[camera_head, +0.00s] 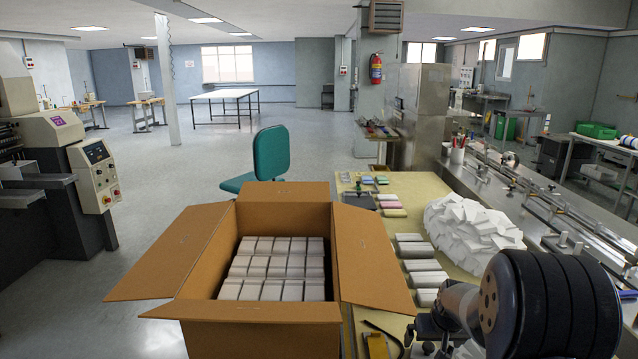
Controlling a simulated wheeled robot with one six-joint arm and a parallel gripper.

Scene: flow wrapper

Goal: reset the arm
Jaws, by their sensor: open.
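My arm reaches in from the lower right corner, with a thick black ribbed part and a grey metal link. My gripper (427,345) is a small dark shape at the bottom edge, low over the near part of the yellow-topped table (385,268). Its jaws are open and I see nothing held in them. The arm hides part of the table and the near end of the machine, and the frame's edge cuts off the gripper's surroundings.
An open cardboard box (262,313) holds rows of white packs (270,268), left of my gripper. More white packs (421,265) stand in a row on the table, beside a heap of white packs (472,232). A green chair (270,155) stands behind.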

